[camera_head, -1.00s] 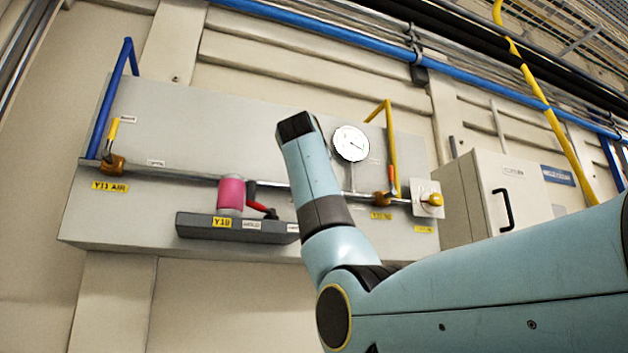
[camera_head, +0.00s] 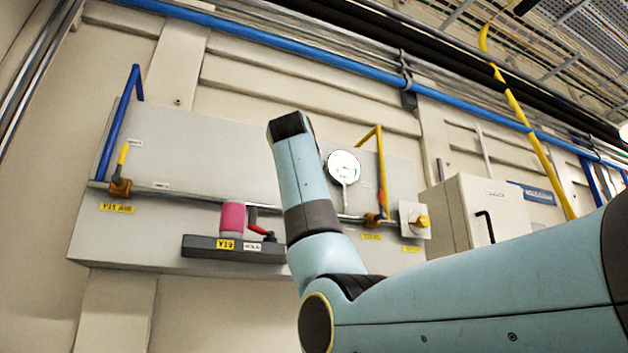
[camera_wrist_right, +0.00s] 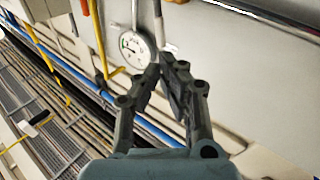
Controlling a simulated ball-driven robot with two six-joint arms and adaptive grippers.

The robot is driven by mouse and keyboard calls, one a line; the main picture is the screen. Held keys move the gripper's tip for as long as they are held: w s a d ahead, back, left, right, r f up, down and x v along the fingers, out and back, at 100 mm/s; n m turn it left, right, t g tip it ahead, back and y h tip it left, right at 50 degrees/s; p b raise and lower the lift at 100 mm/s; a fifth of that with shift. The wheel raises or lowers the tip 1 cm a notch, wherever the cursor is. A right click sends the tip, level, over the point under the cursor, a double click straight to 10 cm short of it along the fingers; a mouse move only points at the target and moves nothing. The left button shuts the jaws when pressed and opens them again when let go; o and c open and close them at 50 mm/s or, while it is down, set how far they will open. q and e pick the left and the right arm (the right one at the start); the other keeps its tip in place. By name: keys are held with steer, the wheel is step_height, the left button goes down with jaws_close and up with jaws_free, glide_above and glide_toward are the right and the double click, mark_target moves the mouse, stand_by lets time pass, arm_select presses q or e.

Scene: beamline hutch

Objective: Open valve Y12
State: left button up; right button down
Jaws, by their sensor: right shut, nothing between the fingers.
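A grey wall panel (camera_head: 200,125) carries several valves along a thin pipe. The label of none of them reads clearly as Y12. An orange valve body with an upright handle (camera_head: 371,220) sits under the yellow pipe, above a blurred yellow label (camera_head: 371,237). At the left, a valve with a yellow lever (camera_head: 121,170) sits above a label that looks like Y11 AIR. My right gripper (camera_wrist_right: 165,65) is shut and empty, in front of the panel near the round gauge (camera_wrist_right: 134,48). In the head view my right arm hides it. My left gripper is not in view.
A pink cylinder (camera_head: 233,218) and a red-handled valve (camera_head: 264,232) stand at a dark ledge (camera_head: 215,250). A pale cabinet (camera_head: 490,215) stands right of the panel.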

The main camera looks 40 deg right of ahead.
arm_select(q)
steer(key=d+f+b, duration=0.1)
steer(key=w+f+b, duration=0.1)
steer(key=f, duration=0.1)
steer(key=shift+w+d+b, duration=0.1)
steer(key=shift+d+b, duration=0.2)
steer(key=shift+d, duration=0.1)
arm_select(e)
steer(key=f+v, duration=0.1)
steer(key=v, duration=0.5)
steer(key=shift+f, duration=0.2)
steer(key=shift+w+d, duration=0.1)
steer(key=shift+d, duration=0.05)
